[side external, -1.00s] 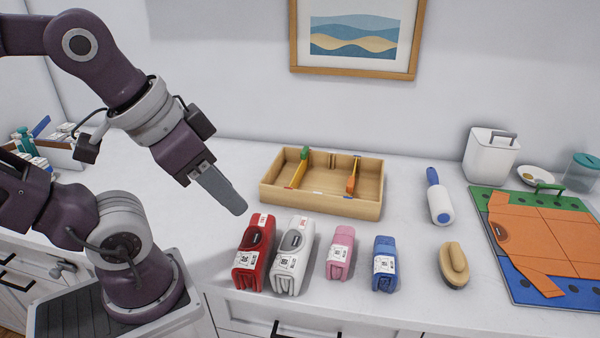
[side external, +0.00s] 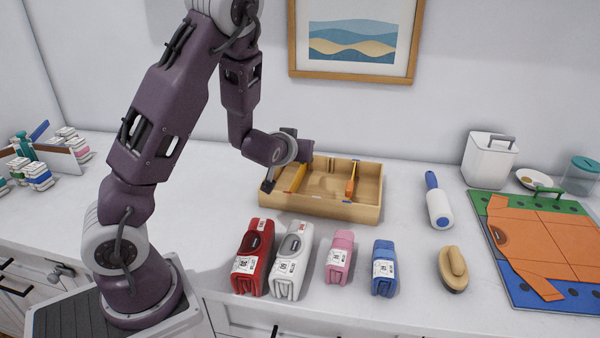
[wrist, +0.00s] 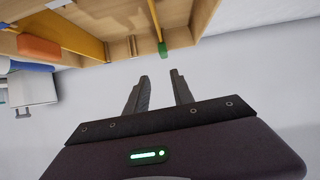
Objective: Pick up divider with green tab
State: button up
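The divider with the green tab is a thin yellow board (side external: 296,179) standing in the left part of the wooden drawer box (side external: 330,208). In the side view its green end is hidden behind my wrist. The wrist view shows the green tab (wrist: 162,49) at the end of the yellow board (wrist: 154,18). My gripper (wrist: 161,88) is open and empty. Its two fingers point toward the green tab, with a visible gap in the picture between fingertips and tab. A second divider with an orange tab (side external: 351,182) stands to the right in the box.
Red (side external: 253,257), white (side external: 292,260), pink (side external: 340,257) and blue (side external: 384,267) packs stand in front of the box. A lint roller (side external: 438,199), a brush (side external: 453,268) and a folding board (side external: 545,245) lie to the right. A framed picture (side external: 352,40) hangs behind.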

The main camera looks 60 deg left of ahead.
aim_at(298, 172)
jog(key=shift+w+a+f+y, duration=0.15)
jog(key=shift+a+f+y, duration=0.35)
jog(key=shift+a+f, duration=0.4)
notch_tip(298, 172, down, 6)
jog(key=shift+d, duration=0.1)
jog(key=shift+w+a+f+t, duration=0.15)
jog(key=shift+w+a+f, duration=0.05)
jog(key=shift+w+a, duration=0.3)
jog(key=shift+w+a+f+t, duration=0.2)
jog(key=shift+w+a, duration=0.2)
jog(key=shift+w, duration=0.15)
grip_shut()
